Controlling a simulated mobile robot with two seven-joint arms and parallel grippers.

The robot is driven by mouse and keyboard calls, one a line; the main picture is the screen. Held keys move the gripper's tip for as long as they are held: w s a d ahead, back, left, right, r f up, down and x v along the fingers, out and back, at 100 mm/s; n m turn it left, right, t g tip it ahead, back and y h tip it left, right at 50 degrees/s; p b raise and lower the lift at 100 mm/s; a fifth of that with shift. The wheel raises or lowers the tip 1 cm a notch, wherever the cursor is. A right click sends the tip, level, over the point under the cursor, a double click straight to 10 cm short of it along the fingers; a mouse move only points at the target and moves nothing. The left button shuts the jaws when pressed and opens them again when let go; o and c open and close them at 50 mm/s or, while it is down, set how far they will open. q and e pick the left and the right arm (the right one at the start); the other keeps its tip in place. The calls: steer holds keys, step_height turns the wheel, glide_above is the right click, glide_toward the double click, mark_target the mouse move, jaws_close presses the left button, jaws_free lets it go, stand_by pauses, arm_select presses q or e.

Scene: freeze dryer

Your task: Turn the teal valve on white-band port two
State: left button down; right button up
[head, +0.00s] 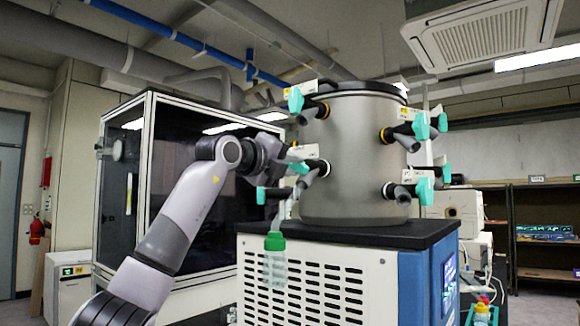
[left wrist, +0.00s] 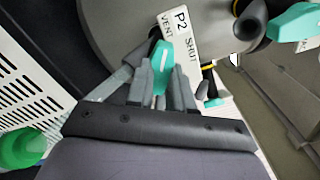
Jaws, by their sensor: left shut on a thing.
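The steel drum (head: 358,140) of the freeze dryer carries several ports with teal valves. My left gripper (head: 290,160) is at the white-banded port on the drum's left side, its arm reaching up from the lower left. In the left wrist view, the fingers (left wrist: 160,85) are shut on the teal valve (left wrist: 162,58), one on each side of its handle. A label (left wrist: 178,36) behind it reads P2, SHUT and VENT. The handle lies roughly lengthwise between the fingers. In the head view the teal valve (head: 299,168) is partly hidden by the gripper. My right gripper is out of view.
A yellow-banded port with a teal valve (head: 296,100) is just above. More teal valves (head: 421,125) are on the drum's right. A green-capped bottle (head: 275,262) hangs below my left gripper. A dark glass cabinet (head: 185,165) stands behind my arm.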

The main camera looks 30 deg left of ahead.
arm_select(q)
steer(key=shift+n, duration=0.3)
steer(key=c, duration=1)
jaws_free()
steer(key=s+b, duration=0.3)
steer(key=s, duration=0.4)
steer(key=shift+a, duration=0.3)
steer(key=shift+s, duration=0.1)
